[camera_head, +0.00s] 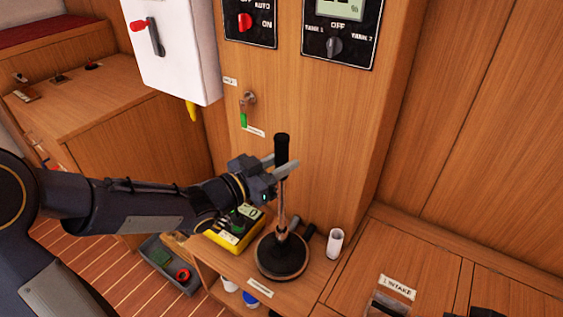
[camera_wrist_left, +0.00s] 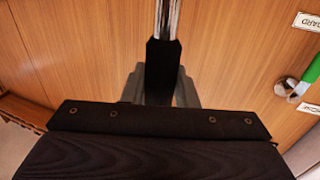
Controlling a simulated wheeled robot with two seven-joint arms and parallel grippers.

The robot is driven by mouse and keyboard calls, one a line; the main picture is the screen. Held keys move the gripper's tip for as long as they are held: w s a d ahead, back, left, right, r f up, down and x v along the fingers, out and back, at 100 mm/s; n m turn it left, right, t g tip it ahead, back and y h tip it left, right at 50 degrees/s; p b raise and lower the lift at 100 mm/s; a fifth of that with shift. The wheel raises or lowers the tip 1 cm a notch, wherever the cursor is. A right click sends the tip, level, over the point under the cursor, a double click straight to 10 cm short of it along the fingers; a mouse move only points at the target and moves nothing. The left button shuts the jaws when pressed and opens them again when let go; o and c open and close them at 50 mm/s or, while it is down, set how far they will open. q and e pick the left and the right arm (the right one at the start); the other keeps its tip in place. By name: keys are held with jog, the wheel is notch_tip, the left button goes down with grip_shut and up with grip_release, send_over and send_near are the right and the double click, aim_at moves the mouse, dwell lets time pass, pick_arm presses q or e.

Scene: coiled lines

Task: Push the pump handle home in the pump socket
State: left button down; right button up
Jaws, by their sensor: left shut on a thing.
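The pump handle is a pale metal rod (camera_head: 282,205) with a black grip (camera_head: 282,145) on top. It stands upright, its lower end in the pump socket (camera_head: 281,258), a round dark base on the wooden counter. Much of the rod shows between grip and socket. My left gripper (camera_head: 281,166) comes in from the left and is shut on the handle at the lower part of the grip. In the left wrist view the black grip (camera_wrist_left: 163,60) lies between the fingers, with the shiny rod (camera_wrist_left: 167,15) beyond. My right gripper cannot be made out.
A yellow-and-black case (camera_head: 230,240) stands left of the socket, and a white cup (camera_head: 335,243) right of it. Behind is a wooden panel with a green-handled valve (camera_head: 244,119) and switch plates. A white box (camera_head: 170,50) hangs at upper left.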

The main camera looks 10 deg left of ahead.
pick_arm(q)
jog(key=shift+f+b, duration=0.7)
jog(key=shift+f, duration=0.1)
jog(key=shift+r+p, duration=0.35)
jog(key=shift+r, duration=0.1)
jog(key=shift+f+b, duration=0.45)
jog(key=shift+b, duration=0.1)
dwell(1.1)
jog(key=shift+r, duration=0.25)
jog(key=shift+r+p, duration=0.2)
jog(key=shift+p, duration=0.15)
dwell(1.0)
jog(key=shift+f+b, duration=0.5)
jog(key=shift+b, duration=0.05)
jog(key=shift+r, duration=0.25)
dwell(0.4)
